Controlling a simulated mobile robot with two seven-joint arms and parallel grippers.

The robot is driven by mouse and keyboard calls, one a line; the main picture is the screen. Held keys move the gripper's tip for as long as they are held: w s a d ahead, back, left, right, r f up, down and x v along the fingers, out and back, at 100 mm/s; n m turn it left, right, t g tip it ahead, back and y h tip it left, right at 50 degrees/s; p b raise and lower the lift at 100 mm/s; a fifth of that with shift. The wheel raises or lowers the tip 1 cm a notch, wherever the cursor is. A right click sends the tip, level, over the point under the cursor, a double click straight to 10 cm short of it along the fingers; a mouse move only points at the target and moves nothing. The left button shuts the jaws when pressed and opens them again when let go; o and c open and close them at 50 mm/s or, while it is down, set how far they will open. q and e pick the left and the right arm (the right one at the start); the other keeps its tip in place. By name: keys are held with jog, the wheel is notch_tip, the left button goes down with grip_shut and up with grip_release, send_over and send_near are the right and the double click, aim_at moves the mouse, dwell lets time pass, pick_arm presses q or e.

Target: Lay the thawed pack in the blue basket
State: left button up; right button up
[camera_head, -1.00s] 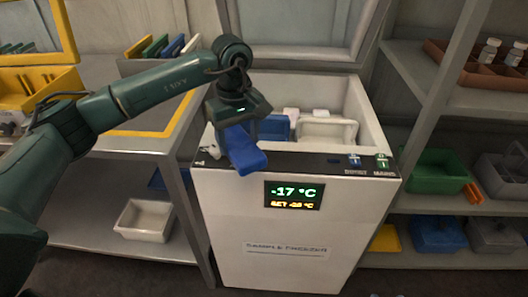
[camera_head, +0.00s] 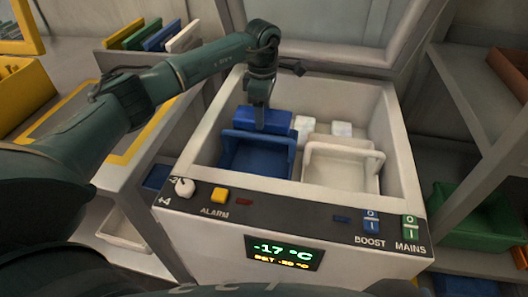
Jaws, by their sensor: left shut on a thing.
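The open chest freezer (camera_head: 415,180) holds a blue basket (camera_head: 257,182) on its left side. My left gripper (camera_head: 260,118) points down at the back of this basket and is shut on a blue pack (camera_head: 278,117). The pack lies roughly level across the rear of the basket. I cannot tell whether it touches the basket or hangs just above it. My right gripper is out of view.
The raised lid (camera_head: 330,35) stands behind.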

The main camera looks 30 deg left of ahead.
pick_arm(q)
notch_tip(320, 180, down, 8)
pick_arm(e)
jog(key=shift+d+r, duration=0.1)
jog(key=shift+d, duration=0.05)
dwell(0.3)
pick_arm(q)
jog(key=shift+f+b, duration=0.6)
jog(key=shift+b, duration=0.15)
jog(key=o, duration=0.8)
jog(key=shift+o, duration=0.6)
